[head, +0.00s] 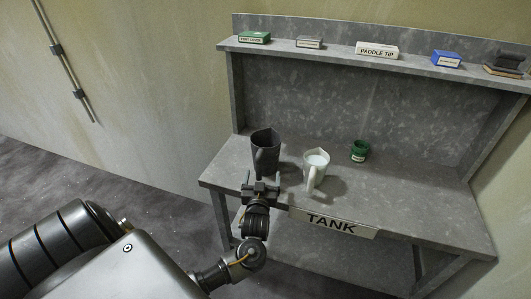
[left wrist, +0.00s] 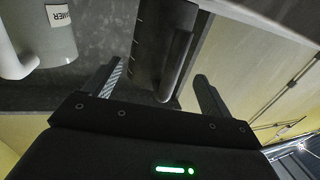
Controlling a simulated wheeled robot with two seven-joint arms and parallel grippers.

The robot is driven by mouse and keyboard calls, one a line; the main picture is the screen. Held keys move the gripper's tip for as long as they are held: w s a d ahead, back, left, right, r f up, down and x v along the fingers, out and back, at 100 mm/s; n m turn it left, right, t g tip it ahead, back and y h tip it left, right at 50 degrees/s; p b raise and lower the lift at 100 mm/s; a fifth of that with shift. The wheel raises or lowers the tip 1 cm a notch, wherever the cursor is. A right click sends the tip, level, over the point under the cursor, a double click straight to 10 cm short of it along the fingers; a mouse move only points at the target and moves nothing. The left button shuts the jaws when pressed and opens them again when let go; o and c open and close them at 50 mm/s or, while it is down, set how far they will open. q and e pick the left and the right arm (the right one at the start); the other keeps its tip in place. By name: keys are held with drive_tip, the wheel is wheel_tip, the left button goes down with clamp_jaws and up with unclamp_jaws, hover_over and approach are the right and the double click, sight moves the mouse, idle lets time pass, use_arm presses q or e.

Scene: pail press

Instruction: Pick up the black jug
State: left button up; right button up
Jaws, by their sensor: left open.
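The black jug (head: 265,145) stands upright on the grey bench near its left end, its handle facing me. In the left wrist view the jug (left wrist: 149,50) shows at the top, with its handle (left wrist: 178,62) running between the two fingers in the picture. My left gripper (head: 262,180) is just in front of the jug, at the bench's front edge. Its fingers (left wrist: 155,82) are spread and empty; I cannot tell whether the handle is fully between them. My right gripper is not in view.
A white-handled jug (head: 316,172) stands close to the right of the black jug; it also shows in the left wrist view (left wrist: 50,42). A small green jar (head: 359,150) stands behind it. A shelf (head: 310,51) with several small boxes runs above. The bench's right side is clear.

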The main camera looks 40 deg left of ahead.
sight(264, 163)
use_arm(q)
drive_tip(key=shift+w+a, duration=0.3)
drive_tip(key=shift+w, duration=0.15)
drive_tip(key=shift+w+a+r, duration=0.1)
drive_tip(key=shift+w+a, duration=0.05)
drive_tip(key=shift+w, duration=0.05)
drive_tip(key=x, duration=0.1)
drive_tip(key=p+x, duration=0.1)
drive_tip(key=x, duration=0.2)
drive_tip(key=shift+w+a+f+p, duration=0.15)
drive_tip(key=shift+w+f+p, duration=0.1)
drive_tip(key=shift+f+p, duration=0.15)
drive_tip(key=shift+r, duration=0.1)
clamp_jaws()
